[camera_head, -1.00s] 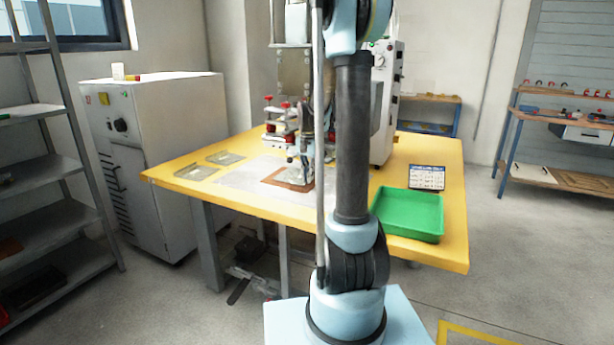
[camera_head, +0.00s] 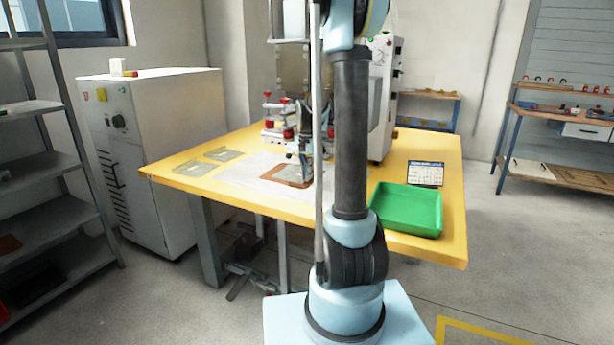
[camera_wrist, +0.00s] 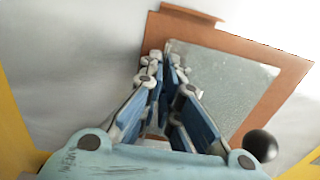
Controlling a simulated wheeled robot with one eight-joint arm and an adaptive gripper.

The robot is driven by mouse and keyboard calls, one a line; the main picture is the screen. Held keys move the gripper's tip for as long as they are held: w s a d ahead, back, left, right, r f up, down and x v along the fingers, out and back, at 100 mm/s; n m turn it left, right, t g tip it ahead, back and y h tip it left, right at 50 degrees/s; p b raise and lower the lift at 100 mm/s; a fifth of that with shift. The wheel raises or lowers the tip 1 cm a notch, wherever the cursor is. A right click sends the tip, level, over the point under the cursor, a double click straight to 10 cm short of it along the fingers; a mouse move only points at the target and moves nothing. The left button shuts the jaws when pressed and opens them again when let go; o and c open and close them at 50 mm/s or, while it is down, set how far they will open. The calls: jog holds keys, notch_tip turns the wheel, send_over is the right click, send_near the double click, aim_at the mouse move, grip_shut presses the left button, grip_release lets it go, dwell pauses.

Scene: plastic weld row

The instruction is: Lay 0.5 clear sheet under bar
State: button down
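A clear sheet (camera_wrist: 225,82) lies over a brown plate (camera_wrist: 285,72) in the wrist view. In the head view the sheet (camera_head: 293,172) and the brown plate (camera_head: 274,170) are on the pale mat under the press. My gripper (camera_wrist: 165,66) has its fingertips together at the sheet's edge near one corner and appears shut on it. The fingers hide that part of the edge. In the head view my gripper (camera_head: 304,150) points down over the plate, partly hidden by my arm. The bar cannot be made out clearly.
Two thin flat pieces (camera_head: 223,155) (camera_head: 190,169) lie at the left of the yellow table (camera_head: 245,203). A green tray (camera_head: 408,210) and a small calendar-like card (camera_head: 426,174) are at the right. Red-knobbed clamps (camera_head: 272,125) stand behind the plate.

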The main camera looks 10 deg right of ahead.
jog(key=shift+f, duration=0.1)
dwell(0.8)
jog(key=c, duration=1.7)
grip_release()
jog(key=shift+r, duration=0.2)
jog(key=shift+r, duration=1.4)
jog(key=shift+s+a+r, duration=0.2)
jog(key=shift+s+a, duration=0.6)
jog(key=shift+s, duration=0.3)
jog(key=shift+s+a+r, duration=0.25)
jog(key=shift+s+a, duration=0.55)
jog(key=shift+s, duration=0.3)
jog(key=shift+s+a+r, duration=0.2)
jog(key=shift+s+a, duration=0.6)
jog(key=shift+s, duration=0.3)
